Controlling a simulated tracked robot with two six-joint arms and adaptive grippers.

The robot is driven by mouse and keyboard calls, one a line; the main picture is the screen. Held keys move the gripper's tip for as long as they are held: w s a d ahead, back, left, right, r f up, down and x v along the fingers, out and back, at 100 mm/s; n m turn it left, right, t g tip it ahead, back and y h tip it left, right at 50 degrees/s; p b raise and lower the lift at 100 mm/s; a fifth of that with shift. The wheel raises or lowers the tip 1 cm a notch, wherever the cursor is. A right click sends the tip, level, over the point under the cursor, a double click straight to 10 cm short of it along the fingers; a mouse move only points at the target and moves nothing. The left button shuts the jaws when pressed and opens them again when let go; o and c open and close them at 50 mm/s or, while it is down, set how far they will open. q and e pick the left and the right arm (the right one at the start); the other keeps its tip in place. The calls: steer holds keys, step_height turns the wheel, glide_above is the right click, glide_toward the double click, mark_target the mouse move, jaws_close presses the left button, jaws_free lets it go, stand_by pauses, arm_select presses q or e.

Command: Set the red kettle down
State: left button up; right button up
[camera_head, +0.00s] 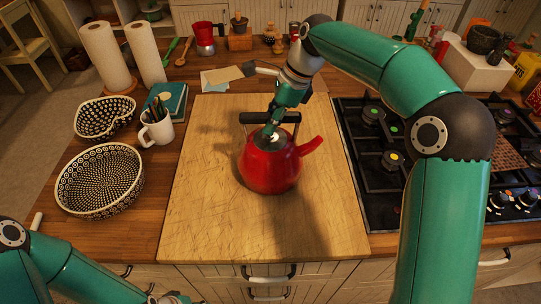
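The red kettle (268,165) is upright over the wooden cutting board (205,220) in the middle of the view, its spout pointing right. I cannot tell for sure whether its base touches the board. My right gripper (272,130) is at the top of the kettle, at its dark handle (288,118). The fingers are partly hidden there, but they appear closed around the handle. My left arm shows only at the lower left, and the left gripper's fingers are not clearly visible at the bottom edge.
A gas hob (378,165) is right of the board. To the left are two patterned bowls (100,181), a mug with pens (157,131), a book (176,98) and paper rolls (106,58). The board is clear around the kettle, especially in front.

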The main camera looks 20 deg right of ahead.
jaws_close()
steer(key=shift+w+r, duration=0.1)
steer(key=shift+r, duration=0.15)
